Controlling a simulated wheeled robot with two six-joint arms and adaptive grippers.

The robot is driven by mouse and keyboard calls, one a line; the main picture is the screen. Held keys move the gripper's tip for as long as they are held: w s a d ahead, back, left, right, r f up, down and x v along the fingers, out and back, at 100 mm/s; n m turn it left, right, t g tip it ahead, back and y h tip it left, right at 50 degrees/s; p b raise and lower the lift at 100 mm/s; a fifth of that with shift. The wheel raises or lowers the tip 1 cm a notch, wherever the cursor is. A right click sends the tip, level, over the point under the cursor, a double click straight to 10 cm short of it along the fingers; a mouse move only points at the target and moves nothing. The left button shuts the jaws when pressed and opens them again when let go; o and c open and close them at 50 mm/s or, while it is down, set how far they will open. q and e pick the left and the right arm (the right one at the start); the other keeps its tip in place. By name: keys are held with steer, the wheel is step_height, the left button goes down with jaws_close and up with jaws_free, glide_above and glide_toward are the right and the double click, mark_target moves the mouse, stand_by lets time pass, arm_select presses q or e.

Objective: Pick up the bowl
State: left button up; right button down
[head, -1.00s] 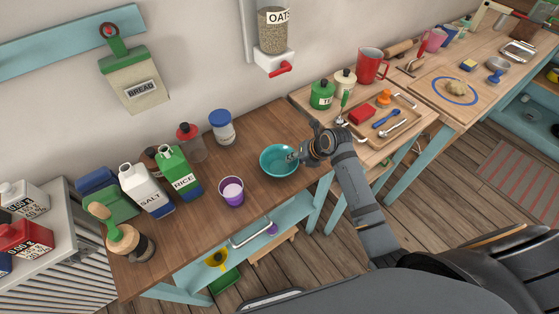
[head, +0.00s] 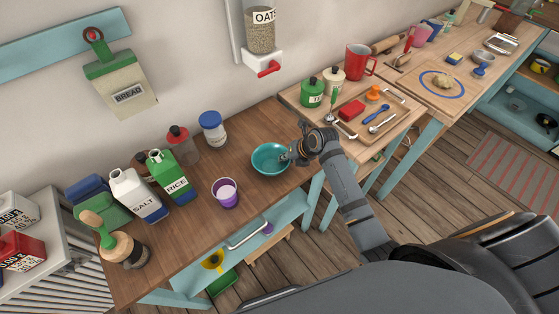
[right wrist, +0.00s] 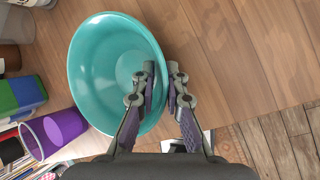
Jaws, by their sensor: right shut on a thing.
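The teal bowl (head: 268,160) is near the right end of the brown wooden counter in the head view. It looks upright and empty, and it fills the upper left of the right wrist view (right wrist: 95,75). My right gripper (head: 289,155) is shut on the bowl's right rim, with one finger inside and one outside; the fingers (right wrist: 162,85) show clearly in the right wrist view. I cannot tell whether the bowl touches the counter. My left gripper is not in view.
A purple cup (head: 225,193) stands just left of the bowl. The rice carton (head: 172,178), salt carton (head: 137,194) and blue-lidded jar (head: 212,130) stand further left and back. A wooden tray (head: 345,130) with utensils lies to the right. An oats dispenser (head: 262,32) hangs on the wall.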

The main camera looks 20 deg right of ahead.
step_height(320, 180, up, 3)
steer(key=shift+w+f+b, duration=0.1)
steer(key=shift+b, duration=1.05)
steer(key=s+d+r+p, duration=0.3)
steer(key=s+d+r, duration=0.6)
steer(key=d+r, duration=0.1)
steer(key=shift+s, duration=0.4)
